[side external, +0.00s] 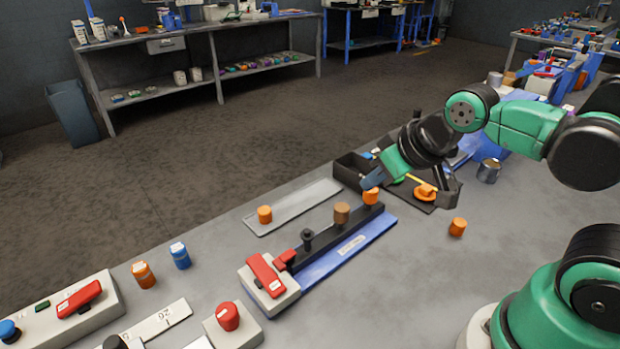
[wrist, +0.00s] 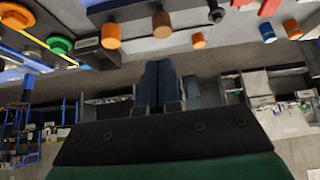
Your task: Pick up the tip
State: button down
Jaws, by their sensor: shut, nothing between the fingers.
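No part is clearly recognizable as the tip. The likeliest candidates are small orange and brown cylinders. One orange cylinder (side external: 371,196) stands at the far end of a black rail on a blue base (side external: 360,238). A brown cylinder (side external: 341,213) stands beside it on the rail, and also shows in the wrist view (wrist: 162,24). My gripper (side external: 372,179) is just above the orange cylinder in the side view, blue fingers together and empty. Whether it touches is unclear. In the wrist view my gripper (wrist: 160,66) is shut, with the cylinders beyond its fingertips.
A loose orange cylinder (side external: 458,227) stands at right, another (side external: 265,214) on a grey plate (side external: 290,210). A red lever (side external: 267,275) and red button (side external: 228,316) are in front.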

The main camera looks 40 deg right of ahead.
dwell(0.3)
jog(key=shift+c, duration=2.1)
grip_release()
jog(key=g, duration=0.6)
send_over(265, 210)
jog(key=f, duration=0.7)
jog(key=shift+s, duration=0.4)
jog(key=shift+w+f, duration=0.2)
jog(key=shift+f, duration=1.3)
jog(key=shift+w+f, duration=0.2)
jog(key=shift+f, duration=1.25)
